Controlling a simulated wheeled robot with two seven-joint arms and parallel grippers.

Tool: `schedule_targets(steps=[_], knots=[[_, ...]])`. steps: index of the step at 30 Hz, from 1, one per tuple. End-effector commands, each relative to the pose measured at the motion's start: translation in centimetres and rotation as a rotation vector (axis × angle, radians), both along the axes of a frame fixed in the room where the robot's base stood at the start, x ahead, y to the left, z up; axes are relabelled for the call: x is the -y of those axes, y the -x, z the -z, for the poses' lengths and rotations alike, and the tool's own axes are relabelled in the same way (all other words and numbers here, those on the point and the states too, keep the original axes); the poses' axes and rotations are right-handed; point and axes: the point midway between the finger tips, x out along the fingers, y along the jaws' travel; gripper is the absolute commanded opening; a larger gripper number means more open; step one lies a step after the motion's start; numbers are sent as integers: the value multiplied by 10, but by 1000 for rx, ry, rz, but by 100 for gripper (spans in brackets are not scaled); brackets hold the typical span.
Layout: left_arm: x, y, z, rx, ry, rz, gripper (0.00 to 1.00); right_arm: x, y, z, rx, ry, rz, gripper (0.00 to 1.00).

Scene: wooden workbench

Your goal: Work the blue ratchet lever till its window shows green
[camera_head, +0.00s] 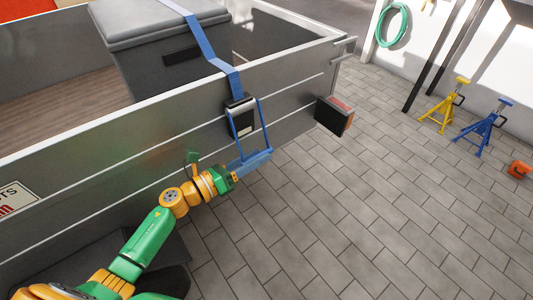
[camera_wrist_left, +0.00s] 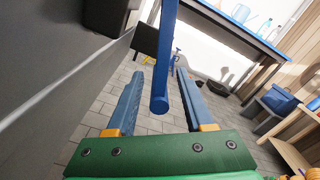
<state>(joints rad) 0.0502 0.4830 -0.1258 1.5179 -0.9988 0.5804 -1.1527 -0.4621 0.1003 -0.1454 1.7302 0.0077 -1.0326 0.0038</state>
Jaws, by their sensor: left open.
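The ratchet (camera_head: 241,119) is a dark box on the outside of the trailer's side wall, at the lower end of a blue strap (camera_head: 203,42). Its blue lever (camera_head: 264,125) hangs down and outward as a thin frame with a crossbar at its low end. No green shows on the ratchet, and its window cannot be made out clearly. My left gripper (camera_head: 249,163) is at the crossbar. In the left wrist view, its two blue-grey fingers (camera_wrist_left: 161,85) are apart, with the blue bar (camera_wrist_left: 163,60) between them and a gap on each side. My right gripper is out of view.
The grey trailer wall (camera_head: 120,140) runs close beside my left arm. A grey lidded box (camera_head: 170,70) stands in the trailer under the strap. A tail light (camera_head: 334,116) juts out right of the ratchet. Yellow (camera_head: 443,108) and blue (camera_head: 482,130) stands are farther off; the paving between is clear.

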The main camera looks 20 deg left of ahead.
Motion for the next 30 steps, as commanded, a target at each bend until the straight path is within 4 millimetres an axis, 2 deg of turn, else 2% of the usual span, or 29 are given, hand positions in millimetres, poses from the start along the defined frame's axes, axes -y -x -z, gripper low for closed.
schedule_targets(steps=[4,12,14,18,30], knots=[[13,-17,0,0,1,-1,52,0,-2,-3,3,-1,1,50],[15,-20,1,-3,1,-3,52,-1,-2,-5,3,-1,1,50],[15,-20,1,-3,1,-3,39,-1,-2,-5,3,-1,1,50],[15,-20,1,-3,1,-3,1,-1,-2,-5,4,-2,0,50],[15,-20,1,-4,2,-3,0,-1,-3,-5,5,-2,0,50]])
